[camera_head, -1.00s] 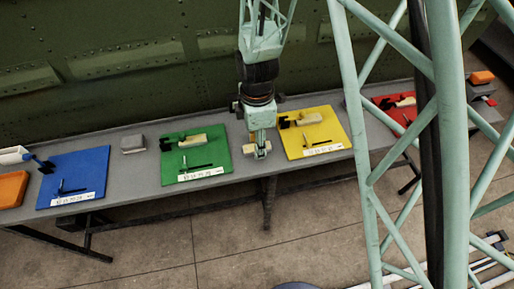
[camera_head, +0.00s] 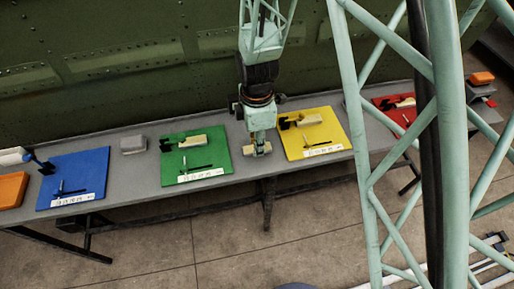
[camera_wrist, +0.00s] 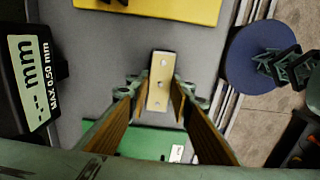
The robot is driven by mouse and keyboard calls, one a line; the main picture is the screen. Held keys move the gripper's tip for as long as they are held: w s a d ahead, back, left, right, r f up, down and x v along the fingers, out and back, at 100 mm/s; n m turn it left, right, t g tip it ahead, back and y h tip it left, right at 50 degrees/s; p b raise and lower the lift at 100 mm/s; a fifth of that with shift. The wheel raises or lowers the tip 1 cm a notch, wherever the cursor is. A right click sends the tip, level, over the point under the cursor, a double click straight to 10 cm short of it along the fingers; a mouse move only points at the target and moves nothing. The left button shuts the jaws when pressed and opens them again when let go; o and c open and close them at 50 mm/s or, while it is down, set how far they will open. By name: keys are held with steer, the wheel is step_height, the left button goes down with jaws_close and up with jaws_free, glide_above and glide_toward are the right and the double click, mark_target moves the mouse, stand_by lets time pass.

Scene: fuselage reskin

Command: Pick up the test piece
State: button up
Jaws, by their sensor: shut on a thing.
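The test piece (camera_wrist: 160,82), a pale cream plate with several holes in a row, is between my two fingers in the wrist view. My gripper (camera_wrist: 160,98) is shut on it, with one finger at each long side. The far end of the plate sticks out past the fingertips. In the head view my gripper (camera_head: 258,148) is low over the grey bench (camera_head: 240,178), between the green and yellow boards. The piece shows there only as a small pale shape at the fingertips. I cannot tell whether it touches the bench.
A green board (camera_head: 207,172) lies left of my gripper and a yellow board (camera_head: 335,146) lies right, both carrying tools. A blue board (camera_head: 82,165) and a grey block (camera_head: 133,145) are farther left. A red board (camera_head: 390,103) is farther right. The green riveted wall (camera_head: 120,80) rises behind.

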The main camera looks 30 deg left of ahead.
steer(key=shift+r, duration=0.15)
steer(key=shift+r, duration=1.6)
steer(key=s+d+r, duration=0.1)
steer(key=s+d, duration=0.9)
steer(key=d, duration=0.2)
steer(key=shift+s+r, duration=0.25)
steer(key=shift+r, duration=0.1)
steer(key=shift+a, duration=0.1)
